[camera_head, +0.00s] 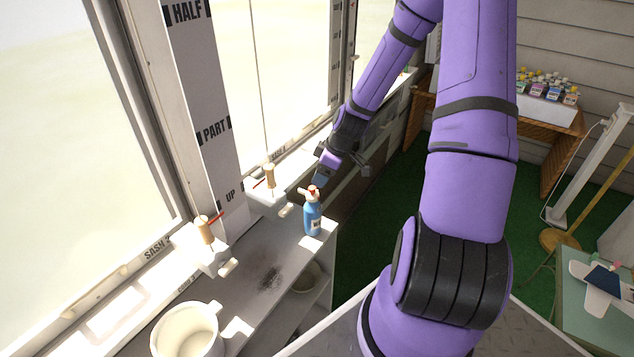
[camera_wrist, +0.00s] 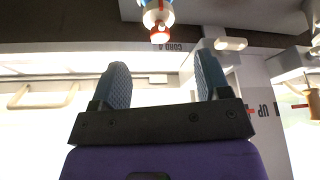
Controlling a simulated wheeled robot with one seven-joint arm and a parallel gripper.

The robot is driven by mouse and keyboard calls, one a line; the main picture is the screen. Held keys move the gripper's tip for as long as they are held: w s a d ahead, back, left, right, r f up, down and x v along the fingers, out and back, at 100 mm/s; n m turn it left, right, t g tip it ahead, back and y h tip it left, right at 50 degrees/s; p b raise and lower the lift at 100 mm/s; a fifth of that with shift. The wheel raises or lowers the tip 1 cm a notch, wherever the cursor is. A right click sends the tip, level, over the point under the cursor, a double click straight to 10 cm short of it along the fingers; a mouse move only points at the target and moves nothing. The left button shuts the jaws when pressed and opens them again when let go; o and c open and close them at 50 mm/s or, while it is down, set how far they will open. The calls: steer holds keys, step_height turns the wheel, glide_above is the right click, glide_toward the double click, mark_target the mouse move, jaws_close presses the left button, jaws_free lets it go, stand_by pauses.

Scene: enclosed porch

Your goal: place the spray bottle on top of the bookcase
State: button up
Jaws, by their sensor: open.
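The spray bottle (camera_head: 312,216), blue with a red and white top, stands upright at the far right corner of the grey bookcase top (camera_head: 255,250) in the head view. It appears to rest on that surface. My gripper (camera_head: 324,169) is just above and beyond the bottle, with a small gap between them. In the wrist view my gripper (camera_wrist: 160,65) shows two blue padded fingers spread apart with nothing between them. The bottle's red and white top (camera_wrist: 158,18) shows upside down at the upper edge there, beyond the fingertips. The rest of the bottle is cut off.
A white mug (camera_head: 187,332) stands on the near part of the bookcase top. Winding pieces with wooden spools (camera_head: 269,176) and another spool (camera_head: 204,230) stick out along the window sill. A wooden table with a box of small bottles (camera_head: 547,98) stands at back right.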

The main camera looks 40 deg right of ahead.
steer(key=s+a+r+m+h, duration=0.1)
steer(key=s+a+r, duration=0.2)
steer(key=r, duration=0.5)
steer(key=s+a+r+m+h, duration=0.1)
steer(key=s+a+r, duration=0.15)
steer(key=r, duration=0.55)
steer(key=s+a+r+m+h, duration=0.15)
steer(key=a+r, duration=0.25)
steer(key=r, duration=0.4)
steer(key=s+a+r+m+t, duration=0.1)
steer(key=s+a+r+m, duration=0.1)
steer(key=s+r, duration=0.3)
steer(key=s+a+r+m, duration=0.2)
steer(key=s+r, duration=0.4)
steer(key=s, duration=0.6)
steer(key=shift+a+r+t+y, duration=0.3)
steer(key=shift+a+t+y, duration=0.1)
steer(key=shift+a, duration=0.4)
